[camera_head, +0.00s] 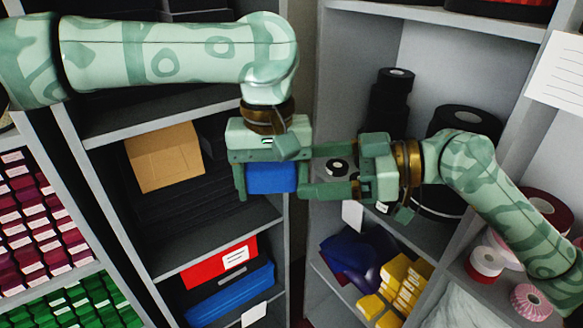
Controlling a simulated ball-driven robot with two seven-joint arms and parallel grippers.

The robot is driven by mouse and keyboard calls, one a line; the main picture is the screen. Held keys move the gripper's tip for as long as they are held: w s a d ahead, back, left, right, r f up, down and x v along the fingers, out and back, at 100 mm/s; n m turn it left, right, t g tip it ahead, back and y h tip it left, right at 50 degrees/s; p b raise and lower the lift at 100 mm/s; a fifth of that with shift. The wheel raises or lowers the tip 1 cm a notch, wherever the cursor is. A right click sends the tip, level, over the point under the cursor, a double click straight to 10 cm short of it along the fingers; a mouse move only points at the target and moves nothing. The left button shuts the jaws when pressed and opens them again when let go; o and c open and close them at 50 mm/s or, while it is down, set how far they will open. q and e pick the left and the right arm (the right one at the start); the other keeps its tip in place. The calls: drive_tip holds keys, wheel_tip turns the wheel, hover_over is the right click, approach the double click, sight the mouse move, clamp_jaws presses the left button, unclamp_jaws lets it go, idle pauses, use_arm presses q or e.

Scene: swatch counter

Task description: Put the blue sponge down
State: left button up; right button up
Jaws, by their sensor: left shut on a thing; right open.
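The blue sponge (270,179) is a block held off the shelves, between the two fingers of my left gripper (271,192). That gripper points down and is shut on the sponge's sides. My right gripper (305,170) comes in from the right and points left. Its fingers are open, one above the other, with their tips close to the sponge's right end. I cannot tell whether they touch the sponge or my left gripper. The sponge's top is hidden by my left gripper's body.
A cardboard box (163,157) stands on a left shelf above a red box (221,262) and a blue box (231,293). Black rolls (467,121) fill the right shelf. Yellow blocks (400,285) and dark blue bags (362,255) lie below. Pink and white rolls (487,262) sit far right.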

sight(281, 171)
drive_tip(key=x, duration=0.6)
drive_tip(key=shift+w+a+f, duration=0.1)
drive_tip(key=shift+a, duration=0.1)
